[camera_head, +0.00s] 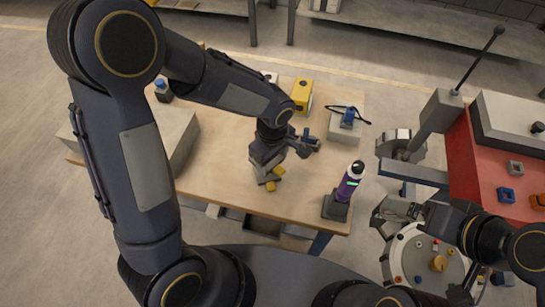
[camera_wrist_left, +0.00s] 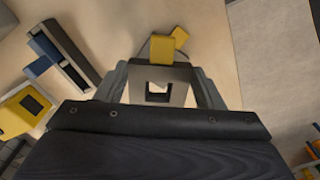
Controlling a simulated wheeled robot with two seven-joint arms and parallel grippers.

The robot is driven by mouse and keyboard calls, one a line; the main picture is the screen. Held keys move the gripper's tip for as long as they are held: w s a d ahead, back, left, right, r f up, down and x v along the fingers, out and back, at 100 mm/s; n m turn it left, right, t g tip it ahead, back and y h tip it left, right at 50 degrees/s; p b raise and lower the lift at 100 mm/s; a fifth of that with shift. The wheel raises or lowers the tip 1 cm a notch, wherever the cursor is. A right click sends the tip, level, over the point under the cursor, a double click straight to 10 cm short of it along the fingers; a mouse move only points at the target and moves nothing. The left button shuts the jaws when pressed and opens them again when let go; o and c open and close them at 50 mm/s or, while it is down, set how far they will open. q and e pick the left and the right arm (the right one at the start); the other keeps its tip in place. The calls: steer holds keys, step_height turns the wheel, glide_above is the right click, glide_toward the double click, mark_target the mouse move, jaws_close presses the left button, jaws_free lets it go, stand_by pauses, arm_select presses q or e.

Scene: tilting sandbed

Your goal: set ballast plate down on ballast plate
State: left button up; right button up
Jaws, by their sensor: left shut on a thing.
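My left gripper (camera_head: 266,165) is over the wooden table and shut on a grey ballast plate. In the left wrist view, the held ballast plate (camera_wrist_left: 177,76) is between the two fingers (camera_wrist_left: 162,88); it shows a square opening and a yellow tab (camera_wrist_left: 163,48). A second yellow piece (camera_wrist_left: 181,36) shows just beyond, turned at an angle. It seems to belong to another ballast plate, mostly hidden below. I cannot tell whether the two plates touch. My right gripper (camera_head: 393,213) is at the right, near a round white device; its jaws are unclear.
A red bench (camera_head: 474,165) stands right. Bare tabletop lies left of my left gripper.

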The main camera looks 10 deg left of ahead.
mark_target(273, 163)
stand_by(0.4)
arm_select(q)
steer(key=shift+f+b, duration=0.15)
steer(key=shift+b, duration=0.25)
step_height(273, 163, down, 4)
steer(key=b, duration=0.4)
steer(key=shift+f, duration=0.1)
steer(key=shift+f+b, duration=0.45)
steer(key=shift+b, duration=0.5)
stand_by(0.7)
steer(key=o, duration=1.4)
steer(key=shift+c, duration=0.2)
